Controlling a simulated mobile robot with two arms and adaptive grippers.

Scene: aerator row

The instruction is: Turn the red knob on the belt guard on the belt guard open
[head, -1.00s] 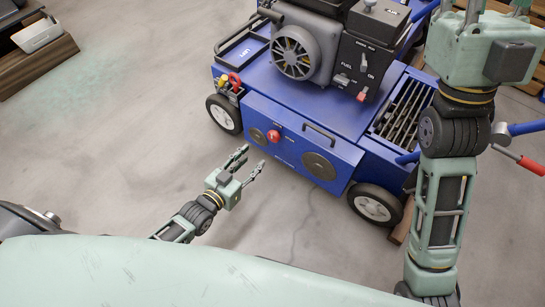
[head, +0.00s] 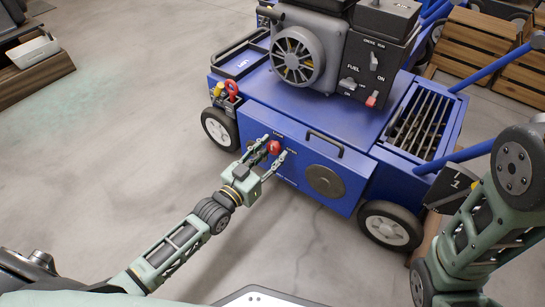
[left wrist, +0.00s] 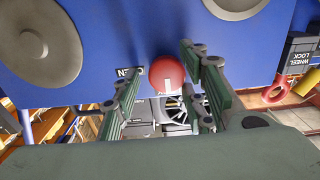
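The red knob (head: 274,147) sits on the blue belt guard (head: 357,178) on the side of the aerator. Small white lettering shows beside the knob. My left gripper (head: 271,147) is open, with its fingers on either side of the knob. In the left wrist view the round red knob (left wrist: 167,74) has a pale mark on its face and lies between the spread fingers (left wrist: 163,80), with gaps on both sides. A label reading "OPEN" stands beside it, upside down. My right arm is at the right of the head view; its gripper is out of frame.
Wooden crates (head: 475,45) stand behind. The floor in front is clear.

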